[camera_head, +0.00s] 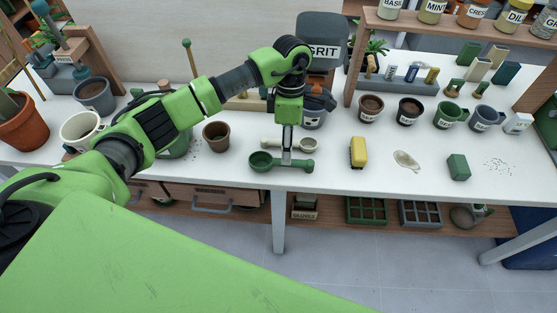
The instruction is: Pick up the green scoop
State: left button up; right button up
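The green scoop (262,160) lies near the front edge of the white table, its round bowl at the left and its handle running right to a rounded end. My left gripper (287,158) points straight down over the middle of its handle. The fingertips overlap the handle in the picture and hide part of it. I cannot tell whether they are closed on it or only around it. The scoop looks level and at the table top. My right gripper is not in view.
A cream scoop (308,143) lies just behind the green one, very close to my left gripper. A brown pot (216,136) stands to the left. A yellow sponge-like block (358,152) lies to the right. Several mugs and pots stand behind on the right. The white table (330,168) is clear between.

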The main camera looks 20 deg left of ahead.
pick_arm(q)
jog(key=f, duration=0.1)
jog(key=s+f+p, duration=0.1)
jog(key=f, duration=0.1)
jog(key=shift+f, duration=0.25)
jog(key=shift+d+f, duration=0.1)
jog(key=shift+f, duration=0.25)
grip_shut()
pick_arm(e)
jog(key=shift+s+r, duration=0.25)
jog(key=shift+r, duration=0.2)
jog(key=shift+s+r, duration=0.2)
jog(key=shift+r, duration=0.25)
pick_arm(q)
jog(key=shift+w, duration=0.1)
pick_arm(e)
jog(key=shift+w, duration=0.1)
pick_arm(q)
jog(key=shift+r+b, duration=0.35)
jog(key=shift+r, duration=0.3)
jog(key=s+d+r+b, duration=0.3)
jog(key=s+r+b, duration=0.1)
jog(key=s+r, duration=0.7)
jog(key=s, duration=0.2)
jog(key=shift+s+d+r, duration=0.2)
jog(key=shift+s+r, duration=0.15)
jog(key=shift+r, duration=0.05)
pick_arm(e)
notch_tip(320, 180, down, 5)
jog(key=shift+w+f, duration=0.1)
